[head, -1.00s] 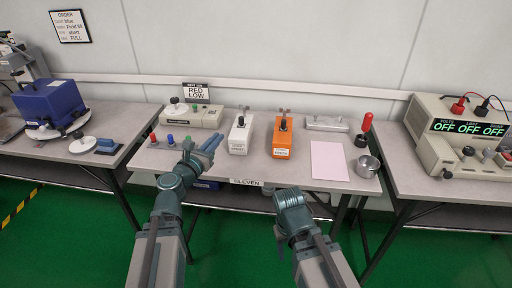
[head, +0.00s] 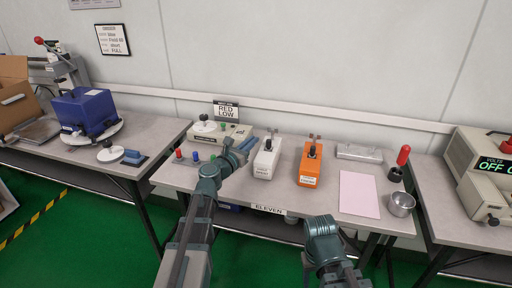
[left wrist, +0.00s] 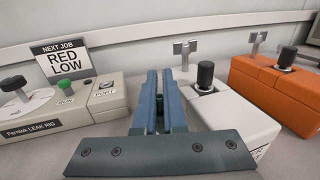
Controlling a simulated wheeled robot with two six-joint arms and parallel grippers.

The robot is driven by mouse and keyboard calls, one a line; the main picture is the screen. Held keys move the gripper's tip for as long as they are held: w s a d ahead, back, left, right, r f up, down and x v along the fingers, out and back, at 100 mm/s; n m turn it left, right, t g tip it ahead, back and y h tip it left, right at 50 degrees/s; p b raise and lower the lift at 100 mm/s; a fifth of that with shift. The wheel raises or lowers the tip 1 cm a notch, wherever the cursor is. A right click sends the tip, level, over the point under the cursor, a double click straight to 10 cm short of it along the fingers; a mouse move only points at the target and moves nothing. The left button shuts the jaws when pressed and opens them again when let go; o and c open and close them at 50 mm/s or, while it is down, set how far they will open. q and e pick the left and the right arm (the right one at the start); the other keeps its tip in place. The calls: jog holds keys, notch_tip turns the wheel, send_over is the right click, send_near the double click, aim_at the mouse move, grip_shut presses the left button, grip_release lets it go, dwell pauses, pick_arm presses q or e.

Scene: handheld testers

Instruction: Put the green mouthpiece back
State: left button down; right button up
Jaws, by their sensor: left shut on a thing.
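My left gripper (head: 246,146) is shut on a small green piece, which looks like the green mouthpiece (left wrist: 160,99); the fingers hide most of it. The gripper is raised between the leak rig (head: 238,134) and the white tester (head: 266,158). In the left wrist view the rig's port (left wrist: 107,86) is left of the fingers. A red mouthpiece (head: 178,154) and a blue mouthpiece (head: 196,156) stand in a row at the bench's left front. My right gripper (head: 322,228) is low in front of the bench; its fingertips are not clear.
An orange tester (head: 309,165), a pink sheet (head: 358,192), a metal cup (head: 401,204) and a red-handled tool (head: 401,160) are farther right. The sign reading RED LOW (head: 226,110) stands behind the rig. The white tester is close to the gripper's right.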

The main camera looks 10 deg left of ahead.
pick_arm(q)
jog(key=shift+w+f, duration=0.15)
jog(key=shift+w, duration=1.4)
jog(key=f+b, duration=0.3)
jog(key=b, duration=0.1)
jog(key=shift+s+f, duration=0.3)
jog(key=shift+f, duration=0.05)
jog(key=shift+r, duration=0.15)
jog(key=c, duration=1.3)
grip_release()
jog(key=shift+o, duration=0.2)
jog(key=v, duration=1.2)
